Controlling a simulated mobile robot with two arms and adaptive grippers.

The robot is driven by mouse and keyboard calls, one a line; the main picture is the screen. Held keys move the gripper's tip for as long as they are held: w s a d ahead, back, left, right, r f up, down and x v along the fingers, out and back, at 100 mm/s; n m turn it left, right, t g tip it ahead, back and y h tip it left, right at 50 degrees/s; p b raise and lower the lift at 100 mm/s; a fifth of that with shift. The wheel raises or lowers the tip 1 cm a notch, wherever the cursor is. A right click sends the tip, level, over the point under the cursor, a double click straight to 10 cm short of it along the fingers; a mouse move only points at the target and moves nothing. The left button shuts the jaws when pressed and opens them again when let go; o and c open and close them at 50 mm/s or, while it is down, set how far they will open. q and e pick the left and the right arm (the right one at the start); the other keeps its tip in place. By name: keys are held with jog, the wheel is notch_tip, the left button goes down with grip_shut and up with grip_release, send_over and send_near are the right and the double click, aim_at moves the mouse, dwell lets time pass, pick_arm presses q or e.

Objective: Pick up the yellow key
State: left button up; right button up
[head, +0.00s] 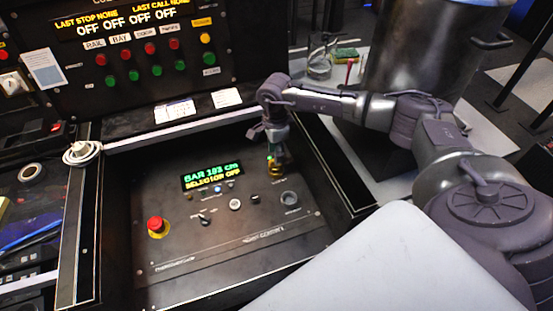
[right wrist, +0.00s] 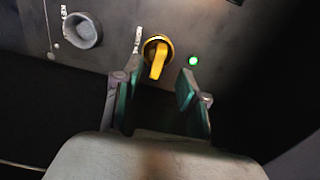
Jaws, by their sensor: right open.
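The yellow key (right wrist: 157,60) sits upright in a round yellow-rimmed mount on the dark panel. In the right wrist view it shows between and just beyond the two fingertips of my right gripper (right wrist: 156,85). The fingers are open, one on each side, with nothing between their pads; whether they touch the key I cannot tell. In the head view my right gripper (head: 277,160) points down at the upper right part of the console panel, and the key (head: 278,172) shows small and partly covered beneath it. My left gripper is not in view.
A grey round knob (right wrist: 82,30) and a lit green lamp (right wrist: 194,60) flank the key. The panel also bears a lit display (head: 211,175) and a red emergency button (head: 156,225). A large metal pot (head: 420,60) stands behind my right arm.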

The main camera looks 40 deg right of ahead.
jog(key=f+b, duration=0.1)
jog(key=f, duration=0.1)
jog(key=f+b, duration=0.1)
jog(key=f, duration=0.1)
jog(key=shift+s+a, duration=0.15)
jog(key=shift+a, duration=0.05)
jog(key=shift+f, duration=0.15)
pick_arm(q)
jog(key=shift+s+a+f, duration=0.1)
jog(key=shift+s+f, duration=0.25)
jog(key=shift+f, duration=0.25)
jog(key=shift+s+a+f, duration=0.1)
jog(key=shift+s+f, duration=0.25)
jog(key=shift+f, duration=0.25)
pick_arm(e)
jog(key=shift+d, duration=0.1)
jog(key=shift+c, duration=0.2)
grip_shut()
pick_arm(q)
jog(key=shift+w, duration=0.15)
